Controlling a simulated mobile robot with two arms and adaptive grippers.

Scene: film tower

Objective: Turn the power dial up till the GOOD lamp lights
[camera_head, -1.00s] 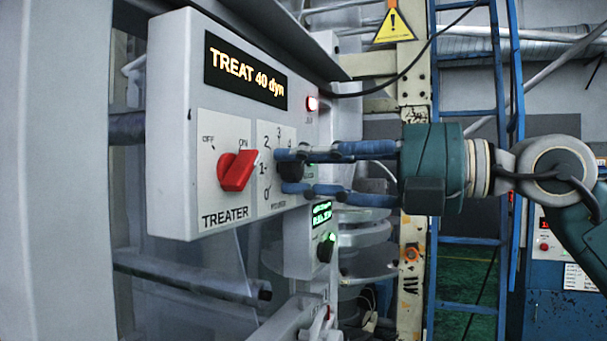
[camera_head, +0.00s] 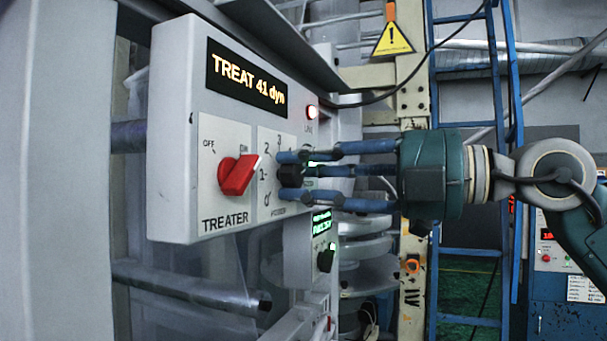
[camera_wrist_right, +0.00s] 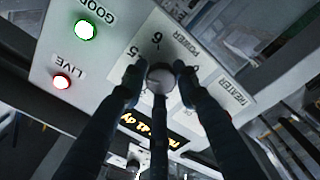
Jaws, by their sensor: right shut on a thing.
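The power dial (camera_head: 290,175) is a dark round knob with a numbered scale on the grey treater panel (camera_head: 172,130). My right gripper (camera_head: 284,176) is shut on it, its blue fingers around the knob. In the right wrist view the knob (camera_wrist_right: 160,78) sits between the fingertips (camera_wrist_right: 158,72). The GOOD lamp (camera_wrist_right: 84,30) glows bright green-white there; in the head view the fingers mostly cover it, leaving a green glow. The display (camera_head: 246,78) reads "TREAT 41 dyn". My left gripper is not in view.
The red TREATER switch (camera_head: 238,174) is just left of the dial, turned toward ON. The red LIVE lamp (camera_head: 311,112) is lit above the gripper. A smaller box with a green display (camera_head: 321,222) and black knob (camera_head: 326,258) hangs below. A blue ladder (camera_head: 465,150) stands behind.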

